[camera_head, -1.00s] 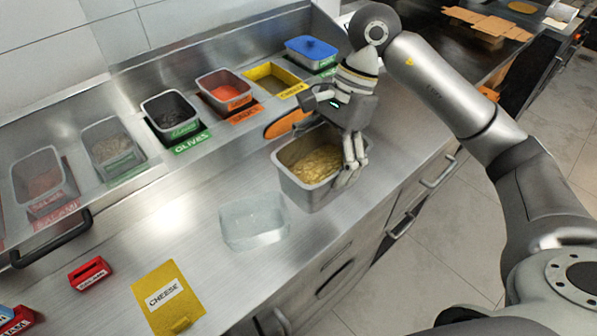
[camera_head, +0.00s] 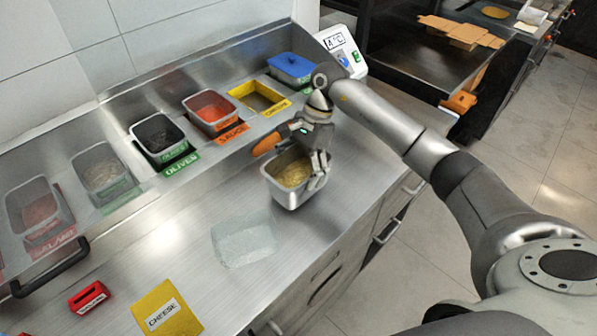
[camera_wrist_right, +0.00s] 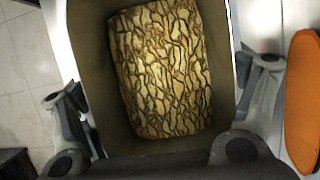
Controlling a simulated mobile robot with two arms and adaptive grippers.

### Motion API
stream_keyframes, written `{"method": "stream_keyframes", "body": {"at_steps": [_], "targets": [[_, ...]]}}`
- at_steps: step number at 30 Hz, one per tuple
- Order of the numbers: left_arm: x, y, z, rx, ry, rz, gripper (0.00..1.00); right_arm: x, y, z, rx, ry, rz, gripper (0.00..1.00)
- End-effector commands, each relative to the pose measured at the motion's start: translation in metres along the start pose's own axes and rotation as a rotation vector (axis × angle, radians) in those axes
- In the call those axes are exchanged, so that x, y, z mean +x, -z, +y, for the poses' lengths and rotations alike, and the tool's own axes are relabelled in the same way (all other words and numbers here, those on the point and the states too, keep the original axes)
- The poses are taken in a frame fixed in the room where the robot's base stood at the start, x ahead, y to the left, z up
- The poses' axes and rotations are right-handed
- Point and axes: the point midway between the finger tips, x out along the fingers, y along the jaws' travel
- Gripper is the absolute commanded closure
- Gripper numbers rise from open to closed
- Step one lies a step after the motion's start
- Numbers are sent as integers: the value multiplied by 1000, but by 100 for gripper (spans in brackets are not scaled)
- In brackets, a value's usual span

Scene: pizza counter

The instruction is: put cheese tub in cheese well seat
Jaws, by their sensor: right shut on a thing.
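The cheese tub (camera_head: 281,191) is a metal tub with shredded yellow cheese, held upright above the front of the counter. My right gripper (camera_head: 318,178) is shut on its near right wall; the tub also fills the right wrist view (camera_wrist_right: 112,95), with a finger on each side. The cheese well seat (camera_head: 247,107) is an empty yellow-rimmed opening with a yellow CHEESE label, in the rail behind and left of the gripper. My left gripper is not in view.
A red sauce tub (camera_head: 211,113) and a dark olives tub (camera_head: 158,138) sit left of the seat. A blue-lidded tub (camera_head: 292,68) sits to its right. An orange oval object (camera_head: 266,143) lies between seat and gripper.

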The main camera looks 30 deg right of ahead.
Motion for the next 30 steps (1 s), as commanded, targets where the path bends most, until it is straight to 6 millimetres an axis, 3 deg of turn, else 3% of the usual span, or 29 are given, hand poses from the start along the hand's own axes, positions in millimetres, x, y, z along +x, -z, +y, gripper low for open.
{"method": "stream_keyframes", "body": {"at_steps": [3, 16, 17, 19, 30], "targets": [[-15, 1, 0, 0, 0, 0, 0, 12, 4, 1, 2, -3, -3, 46], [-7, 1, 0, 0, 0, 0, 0, 21, 9, 0, 0, 0, 0, 46], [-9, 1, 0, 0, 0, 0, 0, 20, 8, 1, 1, -1, 0, 9], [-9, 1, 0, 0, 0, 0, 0, 20, 8, 1, 1, -1, 0, 0], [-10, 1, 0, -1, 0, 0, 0, 19, 8, 1, 1, -1, 0, 0]]}}
